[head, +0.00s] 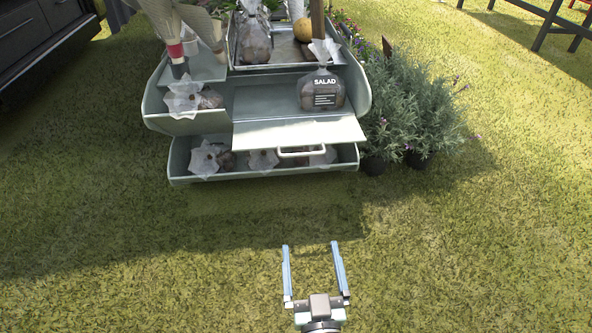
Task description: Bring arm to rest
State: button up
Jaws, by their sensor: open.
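My gripper (313,268) shows at the bottom centre in the head view. Its two pale blue fingers are spread apart and point away from me. It is open, with only grass visible between the fingers. It is apart from the grey-green stand (180,172), which is farther off above it in the picture. The rest of my arm is mostly out of the frame.
The stand holds bagged produce, including a bag marked SALAD (322,90), and has a panel with a white handle (302,152). Potted plants (425,105) stand at its right. A dark cabinet (40,40) is upper left, a table frame (545,30) upper right. Open grass surrounds my gripper.

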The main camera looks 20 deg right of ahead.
jog(key=w+d+f, duration=0.2)
jog(key=w+d, duration=0.1)
jog(key=w, duration=0.5)
jog(key=shift+w+f, duration=0.35)
jog(key=shift+f, duration=0.05)
jog(key=shift+s, duration=0.1)
dwell(0.4)
jog(key=v, duration=1)
jog(key=shift+r, duration=0.15)
